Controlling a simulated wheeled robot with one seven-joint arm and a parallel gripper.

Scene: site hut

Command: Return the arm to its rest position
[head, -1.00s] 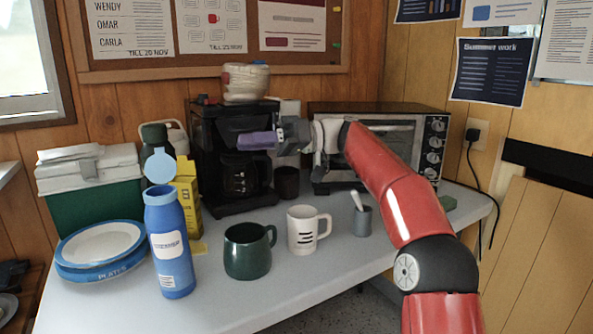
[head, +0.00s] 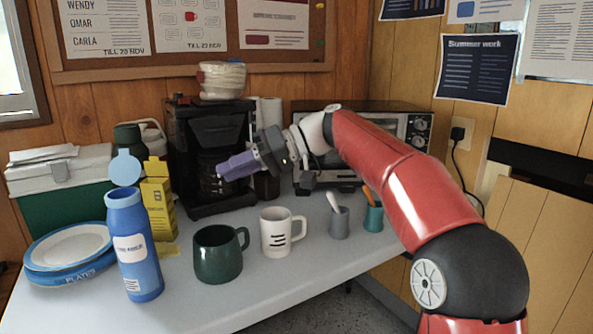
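My red arm (head: 390,170) reaches in from the right and bends over the table. My gripper (head: 236,167) is up in front of the black coffee maker (head: 210,150), pointing left and slightly down. Its end is a purple part; I cannot tell whether this is the fingers or something between them. No gap between fingertips can be made out. The gripper is above and apart from the white mug (head: 276,234) and the dark green mug (head: 217,255). The arm hides part of the toaster oven (head: 385,125).
A grey cup (head: 339,224) and a teal cup (head: 373,218) stand right of the mugs. A blue creamer bottle (head: 134,250), a yellow box (head: 160,205) and blue-rimmed plates (head: 70,250) stand left. The table's (head: 290,285) front strip is clear.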

